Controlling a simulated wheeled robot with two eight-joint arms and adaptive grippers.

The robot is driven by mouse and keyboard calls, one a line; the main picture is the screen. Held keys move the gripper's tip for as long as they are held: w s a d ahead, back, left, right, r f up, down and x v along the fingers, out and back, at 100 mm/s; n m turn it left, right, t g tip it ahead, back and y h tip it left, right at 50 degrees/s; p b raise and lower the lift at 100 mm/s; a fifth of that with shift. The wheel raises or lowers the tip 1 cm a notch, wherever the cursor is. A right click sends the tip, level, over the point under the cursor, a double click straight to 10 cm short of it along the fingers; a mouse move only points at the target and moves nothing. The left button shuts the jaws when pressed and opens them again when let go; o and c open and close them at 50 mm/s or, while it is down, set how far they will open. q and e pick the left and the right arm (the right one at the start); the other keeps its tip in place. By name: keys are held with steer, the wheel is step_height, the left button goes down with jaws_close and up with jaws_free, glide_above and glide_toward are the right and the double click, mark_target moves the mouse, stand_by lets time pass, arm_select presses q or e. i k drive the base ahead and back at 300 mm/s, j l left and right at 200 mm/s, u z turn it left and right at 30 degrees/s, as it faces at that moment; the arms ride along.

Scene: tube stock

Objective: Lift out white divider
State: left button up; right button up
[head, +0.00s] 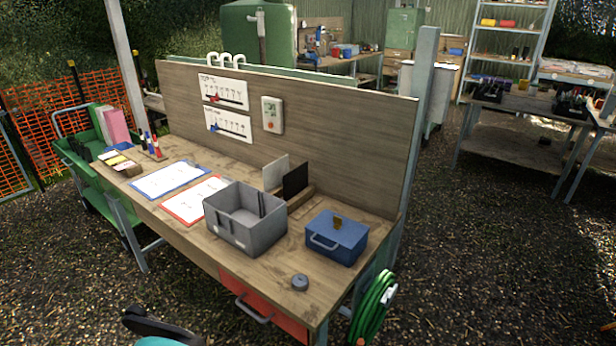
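A white divider (275,173), a thin pale plate, stands upright in a small wooden rack (300,200) against the bench's back panel. A black divider (295,181) stands in the same rack, to its right and nearer. The lower edge of the white divider is hidden behind the grey bin (245,234), which stands in front. The bin is open at the top and has a thin dark upright piece inside at its right side. No gripper fingers show in the head view.
A blue lidded box (336,239) stands right of the rack, and a small grey round thing (299,282) lies near the front edge. Blue-edged (168,180) and red-edged (195,199) sheets lie left of the bin. The wooden back panel (340,135) rises behind the rack.

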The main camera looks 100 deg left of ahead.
mark_target(272, 175)
steer(key=k+j, duration=0.15)
steer(key=k, duration=0.25)
steer(key=k+j+z, duration=0.15)
steer(key=k, duration=0.3)
